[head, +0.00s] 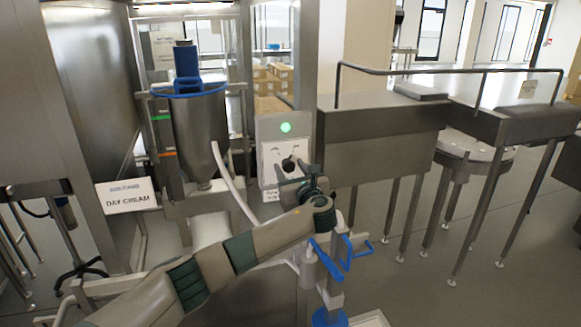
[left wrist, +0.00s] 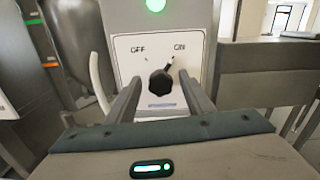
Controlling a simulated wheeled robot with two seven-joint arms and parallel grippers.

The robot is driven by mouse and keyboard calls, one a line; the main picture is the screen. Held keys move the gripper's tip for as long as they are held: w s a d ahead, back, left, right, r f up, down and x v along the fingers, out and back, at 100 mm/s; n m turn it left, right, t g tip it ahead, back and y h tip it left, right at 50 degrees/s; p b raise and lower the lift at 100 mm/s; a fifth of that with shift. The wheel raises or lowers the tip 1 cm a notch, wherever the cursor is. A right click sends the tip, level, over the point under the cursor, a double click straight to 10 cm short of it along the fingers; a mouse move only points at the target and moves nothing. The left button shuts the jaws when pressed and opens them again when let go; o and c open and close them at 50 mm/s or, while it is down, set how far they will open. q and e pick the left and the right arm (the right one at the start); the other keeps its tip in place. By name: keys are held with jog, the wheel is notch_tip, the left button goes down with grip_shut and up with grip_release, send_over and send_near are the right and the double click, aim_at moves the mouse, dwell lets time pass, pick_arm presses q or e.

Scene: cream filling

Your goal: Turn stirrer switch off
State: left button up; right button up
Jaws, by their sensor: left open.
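The stirrer switch is a black rotary knob (left wrist: 160,84) on a white plate (left wrist: 128,52) marked OFF at left and ON at right. Its pointer is turned toward ON. In the head view the knob (head: 288,163) sits on a grey control box (head: 270,128) below a lit green lamp (head: 285,127). The lamp also shows at the top of the left wrist view (left wrist: 155,5). My left gripper (left wrist: 158,92) is open, with one finger on each side of the knob. I cannot tell whether the fingers touch it. My right gripper is not in view.
A steel hopper (head: 200,128) with a blue-topped mixer (head: 187,65) stands left of the box. A pale hose (head: 232,183) runs beside it. A DAY CREAM sign (head: 127,196) is at left. A steel conveyor housing (head: 375,135) stands at right. Blue-handled fittings (head: 345,252) are below.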

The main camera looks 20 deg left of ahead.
pick_arm(q)
jog(key=shift+c, duration=0.6)
jog(key=c, duration=0.9)
